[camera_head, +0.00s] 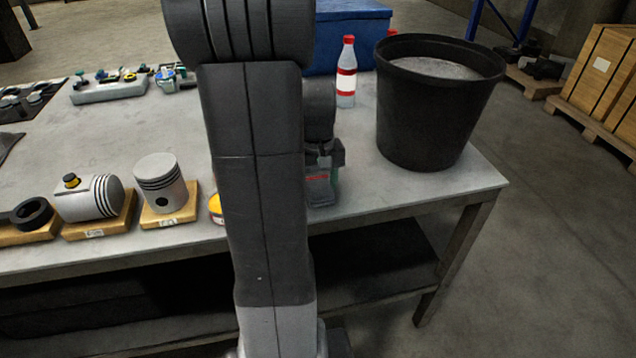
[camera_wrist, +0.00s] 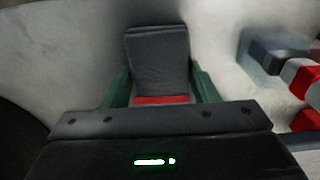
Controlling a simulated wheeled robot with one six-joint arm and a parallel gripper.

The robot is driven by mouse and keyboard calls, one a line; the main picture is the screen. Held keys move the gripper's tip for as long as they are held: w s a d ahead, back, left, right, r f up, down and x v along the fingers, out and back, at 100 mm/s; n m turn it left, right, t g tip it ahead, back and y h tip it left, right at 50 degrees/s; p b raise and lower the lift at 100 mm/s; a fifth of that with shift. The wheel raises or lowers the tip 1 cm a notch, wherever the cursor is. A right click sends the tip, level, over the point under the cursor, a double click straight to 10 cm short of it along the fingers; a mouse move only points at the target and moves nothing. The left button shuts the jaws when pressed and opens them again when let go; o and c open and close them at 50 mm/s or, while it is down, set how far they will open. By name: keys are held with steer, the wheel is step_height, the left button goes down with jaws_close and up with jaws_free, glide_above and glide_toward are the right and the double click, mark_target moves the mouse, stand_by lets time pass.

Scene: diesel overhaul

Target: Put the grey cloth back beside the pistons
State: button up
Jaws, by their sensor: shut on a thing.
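The folded grey cloth (camera_wrist: 157,55), with a red band, is between the green fingers of my gripper (camera_wrist: 160,84) in the wrist view. My gripper is shut on it. In the head view my gripper (camera_head: 325,178) points down at the table near its front edge, left of the bucket, with the cloth (camera_head: 319,192) partly showing. I cannot tell whether the cloth touches the table. One piston (camera_head: 162,184) stands upright on a wooden block at the left front. Another piston (camera_head: 92,198) lies on its side on a block left of it. My arm hides the table between.
A black bucket (camera_head: 432,110) stands at the table's right end. A clear bottle with red bands (camera_head: 346,80) stands behind my gripper, before a blue box (camera_head: 352,35). A yellow-and-red item (camera_head: 216,208) is partly hidden by my arm.

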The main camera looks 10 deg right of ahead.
mark_target(318, 184)
steer(key=o, duration=0.5)
steer(key=shift+f, duration=0.15)
steer(key=o, duration=0.5)
steer(key=shift+c, duration=0.2)
step_height(318, 184, up, 12)
steer(key=p, duration=0.1)
steer(key=shift+r, duration=0.25)
steer(key=shift+o, duration=0.2)
